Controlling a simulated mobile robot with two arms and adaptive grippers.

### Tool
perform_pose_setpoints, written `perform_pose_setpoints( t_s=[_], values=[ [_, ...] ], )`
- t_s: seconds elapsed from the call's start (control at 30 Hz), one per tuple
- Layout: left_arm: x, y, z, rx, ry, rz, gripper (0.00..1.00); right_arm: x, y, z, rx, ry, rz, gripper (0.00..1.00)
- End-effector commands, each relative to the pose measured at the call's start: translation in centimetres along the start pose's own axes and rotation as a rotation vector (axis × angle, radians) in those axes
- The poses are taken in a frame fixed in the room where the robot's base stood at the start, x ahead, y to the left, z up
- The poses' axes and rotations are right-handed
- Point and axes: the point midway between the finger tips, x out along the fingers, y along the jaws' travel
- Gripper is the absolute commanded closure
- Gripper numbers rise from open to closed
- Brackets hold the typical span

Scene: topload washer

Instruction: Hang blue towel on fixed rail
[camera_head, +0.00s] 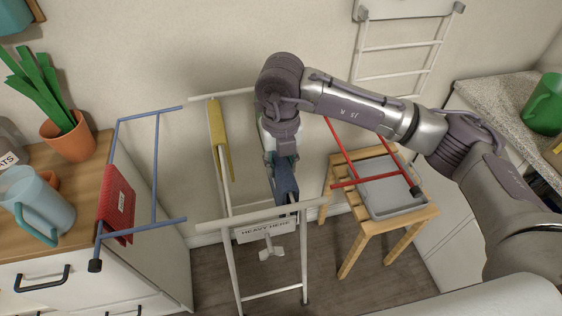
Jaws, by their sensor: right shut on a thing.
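My right gripper (281,160) reaches down from above over the white drying rack and is shut on the blue towel (286,182). The dark blue towel hangs below the fingers, near the right side of the rack and just behind its white front bar (262,213). I cannot tell whether the towel touches or lies over a rail, since the gripper and arm hide that part. A yellow towel (219,138) hangs on the rack's left rail. My left gripper is out of view.
A blue wing frame (155,168) at the left carries a red cloth (117,200). A red wing frame (343,150) leans over a wooden stool (350,233) with a grey tray (388,195). A "HEAVY HERE" sign (264,231) is below the front bar. A blue pitcher (38,205) stands on the left counter.

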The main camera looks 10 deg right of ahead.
Motion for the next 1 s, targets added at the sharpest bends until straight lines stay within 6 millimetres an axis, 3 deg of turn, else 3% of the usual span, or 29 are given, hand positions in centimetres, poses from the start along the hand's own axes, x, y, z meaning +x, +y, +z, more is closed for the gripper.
perform_pose_setpoints(
  t_s=[0.43,0.47,0.6,1.0],
  values=[
    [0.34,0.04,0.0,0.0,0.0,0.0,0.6,0.37,-0.01,0.02,0.0,0.0,0.0,1.0],
    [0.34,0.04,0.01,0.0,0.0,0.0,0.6,0.37,-0.01,0.01,0.0,0.0,0.0,0.61],
    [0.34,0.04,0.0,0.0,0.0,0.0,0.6,0.37,-0.01,0.01,0.0,0.0,0.0,0.37],
    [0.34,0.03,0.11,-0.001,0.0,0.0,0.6,-0.25,0.0,0.06,0.0,-0.002,0.0,0.36]
  ],
)
